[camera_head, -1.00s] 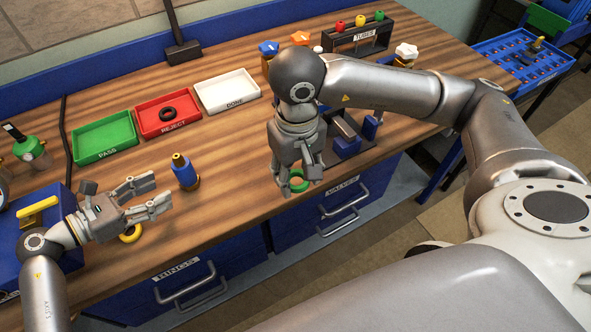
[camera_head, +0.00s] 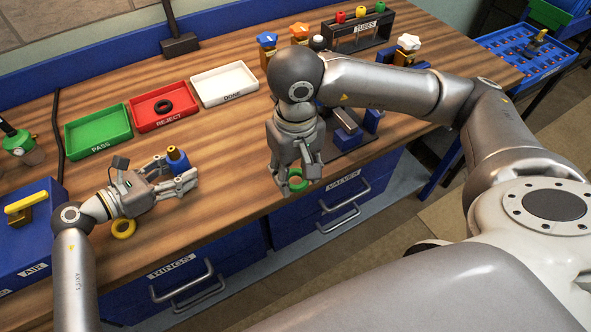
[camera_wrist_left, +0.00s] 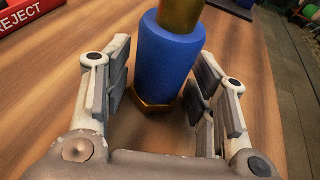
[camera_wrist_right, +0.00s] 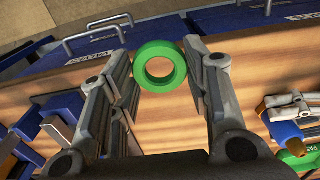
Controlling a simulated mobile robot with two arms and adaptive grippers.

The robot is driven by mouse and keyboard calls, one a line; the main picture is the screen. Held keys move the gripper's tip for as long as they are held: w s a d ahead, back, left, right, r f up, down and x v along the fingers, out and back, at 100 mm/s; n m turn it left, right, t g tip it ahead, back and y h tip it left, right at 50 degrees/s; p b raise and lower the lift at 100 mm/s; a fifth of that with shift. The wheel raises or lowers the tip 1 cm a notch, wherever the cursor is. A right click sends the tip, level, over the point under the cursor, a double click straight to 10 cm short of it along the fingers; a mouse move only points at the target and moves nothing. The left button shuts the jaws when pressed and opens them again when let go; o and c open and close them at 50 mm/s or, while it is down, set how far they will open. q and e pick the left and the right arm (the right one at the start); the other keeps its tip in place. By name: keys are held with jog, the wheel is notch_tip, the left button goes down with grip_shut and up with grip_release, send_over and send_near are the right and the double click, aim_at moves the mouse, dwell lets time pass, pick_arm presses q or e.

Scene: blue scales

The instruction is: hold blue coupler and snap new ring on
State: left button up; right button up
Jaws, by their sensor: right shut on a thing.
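The blue coupler (camera_head: 177,163) stands upright on the wooden table, with a brass top and a brass base. In the left wrist view the coupler (camera_wrist_left: 166,62) stands between the fingers of my left gripper (camera_head: 177,174). That gripper is open around it, and I see gaps beside the coupler. My right gripper (camera_head: 298,182) is shut on a green ring (camera_wrist_right: 140,67), held at its fingertips near the table's front edge. The green ring also shows low between the fingers in the head view. No ring is visible on the coupler.
A yellow ring (camera_head: 123,236) lies beside my left gripper. Green PASS (camera_head: 72,141), red REJECT (camera_head: 137,119) and white DONE (camera_head: 202,92) trays stand behind; a black ring (camera_head: 155,108) lies in REJECT. A blue fixture (camera_head: 347,139) is right of my right gripper.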

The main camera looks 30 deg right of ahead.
pick_arm(q)
jog(key=c, duration=0.5)
pick_arm(e)
notch_tip(320, 180, up, 5)
send_over(181, 156)
jog(key=shift+w+a+r, duration=0.2)
jog(key=shift+w+a, duration=0.2)
jog(key=shift+a, duration=0.05)
jog(key=shift+f, duration=0.1)
jog(key=shift+f, duration=2.1)
jog(key=shift+f, duration=0.4)
